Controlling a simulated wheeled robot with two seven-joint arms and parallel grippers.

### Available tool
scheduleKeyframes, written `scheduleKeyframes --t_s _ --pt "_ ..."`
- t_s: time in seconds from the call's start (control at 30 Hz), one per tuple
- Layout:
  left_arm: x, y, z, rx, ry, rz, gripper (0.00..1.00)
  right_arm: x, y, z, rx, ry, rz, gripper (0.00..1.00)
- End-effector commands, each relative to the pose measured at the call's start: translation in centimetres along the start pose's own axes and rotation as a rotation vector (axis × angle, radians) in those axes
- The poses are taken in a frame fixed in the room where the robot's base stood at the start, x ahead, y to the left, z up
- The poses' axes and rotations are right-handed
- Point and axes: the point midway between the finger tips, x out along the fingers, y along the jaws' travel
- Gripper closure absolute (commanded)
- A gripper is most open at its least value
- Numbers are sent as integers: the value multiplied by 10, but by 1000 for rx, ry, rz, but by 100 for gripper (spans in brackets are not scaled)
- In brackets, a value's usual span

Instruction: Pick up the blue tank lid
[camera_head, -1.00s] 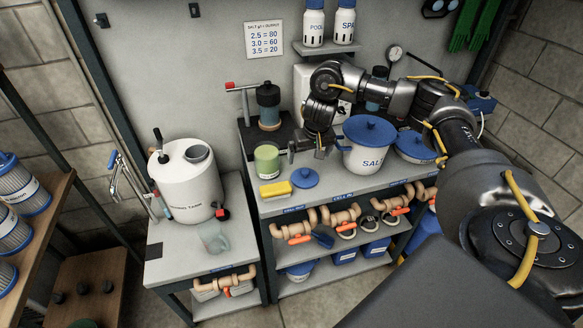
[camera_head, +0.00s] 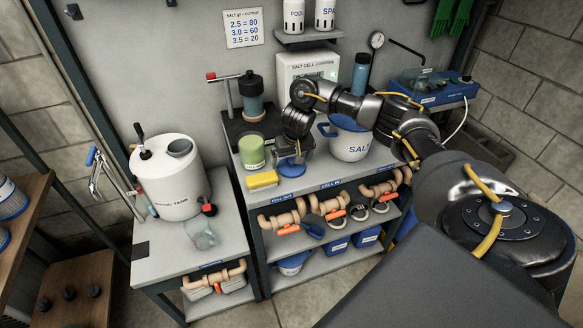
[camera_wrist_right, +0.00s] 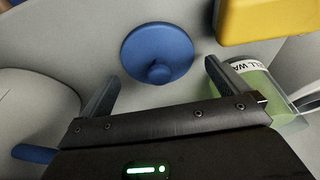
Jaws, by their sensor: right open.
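The blue tank lid (camera_head: 291,168) is a small round disc with a knob, lying flat on the grey bench beside a yellow sponge. In the head view my right gripper (camera_head: 297,152) is over it and hides part of it. The right wrist view shows the lid (camera_wrist_right: 158,48) knob up, just ahead of the gripper (camera_wrist_right: 162,72). The gripper's two fingers are open, one on each side of the knob's line, with nothing between them. I cannot tell the height gap. The white tank (camera_head: 172,188) has a dark round opening on top. My left gripper is out of view.
A yellow sponge (camera_head: 262,180) and a green jar (camera_head: 251,152) stand close left of the lid. The white salt bucket (camera_head: 349,147) stands close right. A pump (camera_head: 252,97) is behind. Pipes and valves (camera_head: 330,209) lie on the shelf below.

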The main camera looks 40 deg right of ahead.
Motion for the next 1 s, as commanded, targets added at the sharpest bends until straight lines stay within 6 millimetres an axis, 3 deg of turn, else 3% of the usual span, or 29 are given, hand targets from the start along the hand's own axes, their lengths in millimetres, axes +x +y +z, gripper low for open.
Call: scheduleKeyframes --t_s 0.13,0.4,0.67,1.0 --pt "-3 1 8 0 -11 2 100 14 1 0 1 0 2 0" --pt "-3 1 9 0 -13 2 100 17 1 -1 -1 1 1 0" --pt "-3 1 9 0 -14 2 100 17 1 0 0 1 1 34" --pt "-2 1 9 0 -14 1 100 14 1 -2 0 2 0 35"
